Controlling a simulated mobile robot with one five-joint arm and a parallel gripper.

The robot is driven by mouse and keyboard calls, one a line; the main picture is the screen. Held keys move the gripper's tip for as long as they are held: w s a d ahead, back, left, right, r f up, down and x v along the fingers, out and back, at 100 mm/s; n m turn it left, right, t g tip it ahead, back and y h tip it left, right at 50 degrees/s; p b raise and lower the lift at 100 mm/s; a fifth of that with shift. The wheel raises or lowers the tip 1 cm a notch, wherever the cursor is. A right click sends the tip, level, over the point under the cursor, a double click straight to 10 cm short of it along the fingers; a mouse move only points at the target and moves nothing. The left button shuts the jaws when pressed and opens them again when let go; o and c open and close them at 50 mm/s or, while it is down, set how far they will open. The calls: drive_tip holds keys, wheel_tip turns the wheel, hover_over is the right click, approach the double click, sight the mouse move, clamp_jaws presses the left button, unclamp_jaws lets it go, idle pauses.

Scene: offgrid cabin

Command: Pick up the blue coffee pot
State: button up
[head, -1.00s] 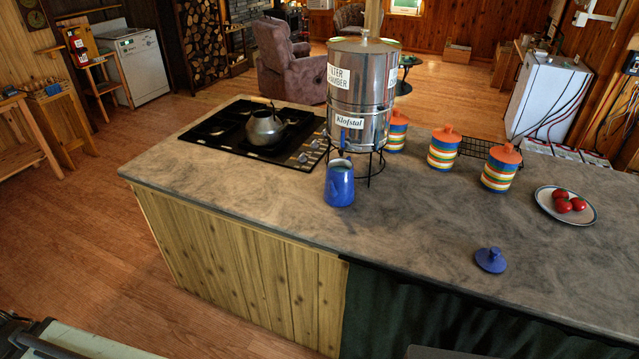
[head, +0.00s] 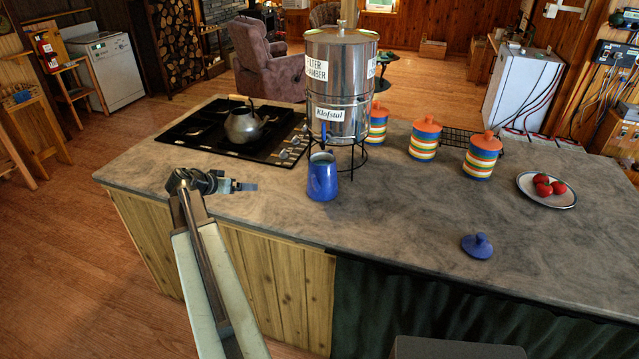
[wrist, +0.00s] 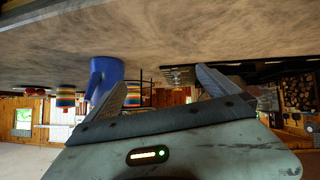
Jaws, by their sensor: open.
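The blue coffee pot (head: 322,177) stands upright on the counter, in front of the metal water filter, with its lid off. My gripper (head: 243,186) is left of the pot, low over the counter's front part, with a gap between them. In the wrist view, which looks upside down, the pot (wrist: 104,78) is left of centre, partly behind the left finger. My gripper's fingers (wrist: 160,80) are apart with nothing held between them. The blue lid (head: 477,246) lies on the counter to the right.
The metal water filter (head: 341,80) on its black stand is right behind the pot. A kettle (head: 243,125) sits on the black stove (head: 200,138) at the back left. Striped canisters (head: 425,140) and a plate of tomatoes (head: 524,187) are to the right. The counter (head: 400,215) is clear between pot and lid.

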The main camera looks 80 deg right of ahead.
drive_tip(key=s+d+r+m+g+h, duration=0.1)
drive_tip(key=s+d+r+m, duration=0.1)
drive_tip(key=s+d, duration=0.45)
drive_tip(key=s+d+r+m+g, duration=0.15)
drive_tip(key=s+d, duration=0.25)
drive_tip(key=s, duration=0.5)
drive_tip(key=m+g+b, duration=0.2)
approach(330, 159)
drive_tip(key=shift+s+d+f+n+t, duration=0.1)
drive_tip(key=shift+d+f+n+t, duration=0.05)
drive_tip(key=shift+f+n+t, duration=0.1)
drive_tip(key=shift+b+x, duration=0.8)
drive_tip(key=shift+x, duration=1.95)
drive_tip(key=shift+s+r, duration=0.1)
drive_tip(key=shift+r, duration=0.1)
drive_tip(key=c, duration=2)
drive_tip(key=shift+o, duration=0.2)
